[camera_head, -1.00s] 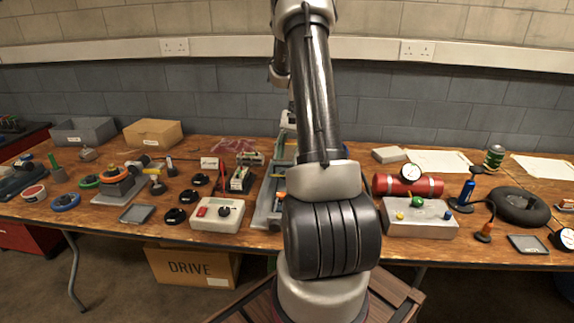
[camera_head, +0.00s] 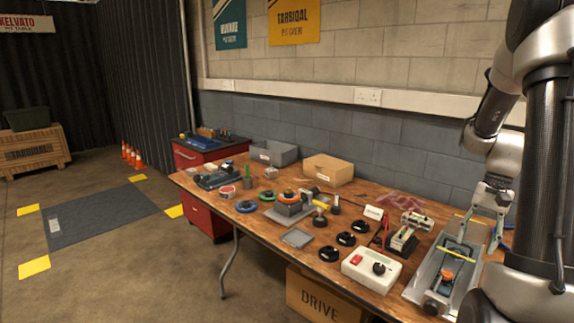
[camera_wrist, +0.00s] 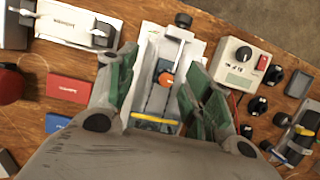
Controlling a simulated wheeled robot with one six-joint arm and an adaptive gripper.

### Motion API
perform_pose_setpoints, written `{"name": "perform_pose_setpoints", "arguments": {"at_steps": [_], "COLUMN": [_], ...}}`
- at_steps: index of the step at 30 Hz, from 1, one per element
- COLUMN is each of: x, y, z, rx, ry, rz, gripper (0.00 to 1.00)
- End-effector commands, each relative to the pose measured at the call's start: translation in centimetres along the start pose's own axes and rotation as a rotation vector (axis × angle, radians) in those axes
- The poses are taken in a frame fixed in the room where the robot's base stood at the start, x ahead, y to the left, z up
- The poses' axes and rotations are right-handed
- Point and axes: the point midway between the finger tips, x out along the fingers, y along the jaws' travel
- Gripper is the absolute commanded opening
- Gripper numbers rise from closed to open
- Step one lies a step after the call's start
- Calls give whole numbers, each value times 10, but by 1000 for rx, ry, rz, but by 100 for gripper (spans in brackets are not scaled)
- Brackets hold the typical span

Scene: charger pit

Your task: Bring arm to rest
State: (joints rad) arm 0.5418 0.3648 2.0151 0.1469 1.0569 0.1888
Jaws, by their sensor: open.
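My arm stands at the right of the head view. My gripper (camera_head: 492,208) points down over the grey tray fixture (camera_head: 420,286) on the wooden table (camera_head: 268,232). In the wrist view my gripper (camera_wrist: 157,95) has its green-padded fingers wide apart. Nothing is held between them. Below them lies the fixture (camera_wrist: 150,60), with a yellow bar (camera_wrist: 155,125) and an orange part (camera_wrist: 166,79). The fingers appear above the fixture; whether they touch it I cannot tell.
A white control box (camera_head: 371,269) and black discs (camera_head: 330,254) lie left of the fixture. A cardboard box (camera_head: 328,170) and grey bin (camera_head: 274,153) stand at the back. Orange cones (camera_head: 132,157) and a dark floor mat (camera_head: 100,215) lie left of the table, with open floor around.

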Motion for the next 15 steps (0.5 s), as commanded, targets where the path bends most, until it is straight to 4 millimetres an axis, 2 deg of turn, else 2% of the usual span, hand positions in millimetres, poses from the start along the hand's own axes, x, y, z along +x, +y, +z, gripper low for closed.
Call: {"name": "perform_pose_setpoints", "arguments": {"at_steps": [1,6,12,15], "x": [-11,-40,-61,-67], "y": [-3,-12,-16,-16], "z": [18,83,159,191], "rx": [-55,-269,-512,-612], "ry": [29,143,306,394], "rz": [11,56,92,92], "gripper": [51,51,51,51]}}
